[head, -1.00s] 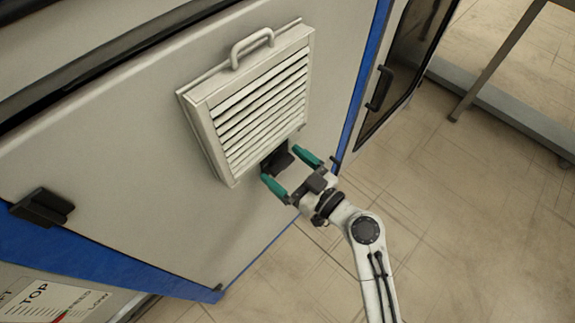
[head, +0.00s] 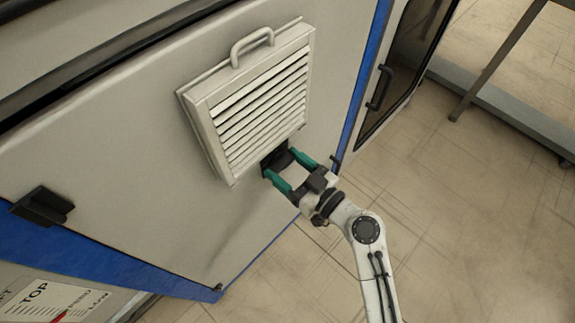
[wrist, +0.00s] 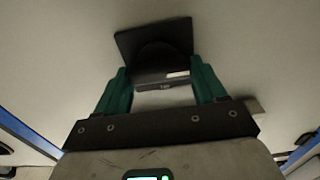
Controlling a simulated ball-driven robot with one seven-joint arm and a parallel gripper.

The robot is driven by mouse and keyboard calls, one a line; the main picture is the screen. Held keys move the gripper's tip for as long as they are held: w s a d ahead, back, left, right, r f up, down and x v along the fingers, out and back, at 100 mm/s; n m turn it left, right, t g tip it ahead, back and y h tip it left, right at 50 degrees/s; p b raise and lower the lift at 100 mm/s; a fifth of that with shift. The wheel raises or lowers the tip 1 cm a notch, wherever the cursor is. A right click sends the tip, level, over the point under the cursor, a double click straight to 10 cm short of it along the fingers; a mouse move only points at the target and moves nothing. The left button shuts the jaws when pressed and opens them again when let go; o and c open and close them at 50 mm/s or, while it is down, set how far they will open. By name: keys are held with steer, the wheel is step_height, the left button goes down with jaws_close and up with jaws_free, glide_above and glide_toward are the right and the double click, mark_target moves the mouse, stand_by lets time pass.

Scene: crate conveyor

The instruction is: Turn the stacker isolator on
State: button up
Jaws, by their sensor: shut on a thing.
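The isolator (wrist: 153,48) is a black square plate with a rounded black knob (wrist: 160,72) on the pale cabinet wall. In the head view the isolator (head: 270,162) sits just below the louvred vent, partly hidden by my gripper. My gripper (head: 283,168) has two green fingers, one on each side of the knob. The wrist view shows my gripper (wrist: 160,82) shut on the knob, with a fingertip touching each side. A small pale mark shows on the knob's lower right edge. I cannot read the knob's setting.
The louvred vent (head: 258,100) with a handle (head: 251,47) juts from the cabinet (head: 130,130) just above my gripper. A black latch (head: 42,206) is at the left. A dark-windowed door with a handle (head: 379,89) stands to the right. The floor (head: 450,220) at the right is clear.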

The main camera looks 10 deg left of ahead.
steer(key=m, duration=0.4)
steer(key=shift+w+d+b, duration=0.1)
steer(key=shift+b, duration=0.25)
steer(key=m, duration=0.4)
steer(key=shift+m, duration=0.3)
steer(key=m+p, duration=0.1)
steer(key=m, duration=0.3)
steer(key=shift+w+d, duration=0.1)
steer(key=m+p, duration=0.1)
steer(key=m, duration=0.1)
steer(key=m+p, duration=0.1)
steer(key=m, duration=0.1)
steer(key=shift+f+m, duration=0.2)
steer(key=shift+m, duration=0.4)
steer(key=o, duration=1)
steer(key=shift+o, duration=0.2)
